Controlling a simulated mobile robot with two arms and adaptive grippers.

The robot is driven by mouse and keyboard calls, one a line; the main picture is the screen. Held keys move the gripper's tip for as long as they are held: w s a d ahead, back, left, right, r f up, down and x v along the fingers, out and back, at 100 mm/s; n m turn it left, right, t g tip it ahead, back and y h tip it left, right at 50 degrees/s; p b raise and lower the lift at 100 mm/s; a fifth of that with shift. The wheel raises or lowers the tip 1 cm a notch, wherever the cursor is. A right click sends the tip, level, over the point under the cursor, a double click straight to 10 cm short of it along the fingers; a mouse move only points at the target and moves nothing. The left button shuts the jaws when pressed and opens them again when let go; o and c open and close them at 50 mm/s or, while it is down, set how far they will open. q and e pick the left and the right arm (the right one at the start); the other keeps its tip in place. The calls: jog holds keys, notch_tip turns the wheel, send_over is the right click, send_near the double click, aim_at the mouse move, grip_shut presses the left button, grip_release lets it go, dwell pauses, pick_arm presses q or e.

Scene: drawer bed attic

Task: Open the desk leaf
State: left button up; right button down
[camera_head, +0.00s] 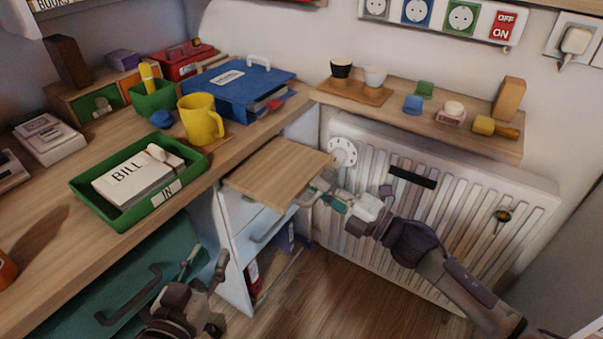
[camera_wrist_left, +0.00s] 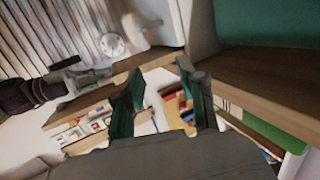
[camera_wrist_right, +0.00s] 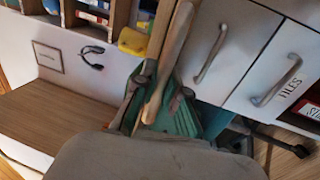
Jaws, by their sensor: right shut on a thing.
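The desk leaf (camera_head: 278,170) is a light wooden board at the end of the desk, above a white cabinet. It stands out roughly level from the desk end. My right gripper (camera_head: 322,193) is shut on the leaf's outer right edge. In the right wrist view the leaf shows as a narrow wooden strip (camera_wrist_right: 172,62) between the fingers (camera_wrist_right: 158,108). The left wrist view shows the leaf (camera_wrist_left: 100,108) edge-on, with my right gripper at it. My left gripper (camera_head: 207,266) is open and empty beside the desk's front, with its fingers apart in the left wrist view (camera_wrist_left: 163,100).
The desk (camera_head: 225,152) carries a green tray (camera_head: 125,212), a yellow mug (camera_head: 201,120) and a blue binder (camera_head: 235,85). A white radiator (camera_head: 450,215) stands under a shelf (camera_head: 440,122) behind my right arm. A teal drawer front (camera_head: 110,290) is near my left gripper.

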pick_arm(q)
jog(key=shift+s+a+f+g+y, duration=0.15)
jog(key=shift+s+f+g, duration=0.1)
jog(key=shift+f+g, duration=0.25)
jog(key=shift+s+f+g+y, duration=0.1)
jog(key=shift+s+f+g, duration=0.2)
jog(key=shift+f, duration=0.35)
jog(key=shift+s+a+f+g+y, duration=0.15)
jog(key=shift+s+f+g, duration=0.1)
jog(key=shift+f+g, duration=0.25)
pick_arm(e)
jog(key=r+v, duration=0.2)
jog(key=v, duration=0.9)
jog(key=shift+s+d, duration=0.35)
jog(key=shift+s, duration=0.05)
pick_arm(q)
jog(key=shift+d+f, duration=0.1)
pick_arm(e)
jog(key=c, duration=1.5)
grip_release()
jog(key=shift+d, duration=0.1)
jog(key=v, duration=1.2)
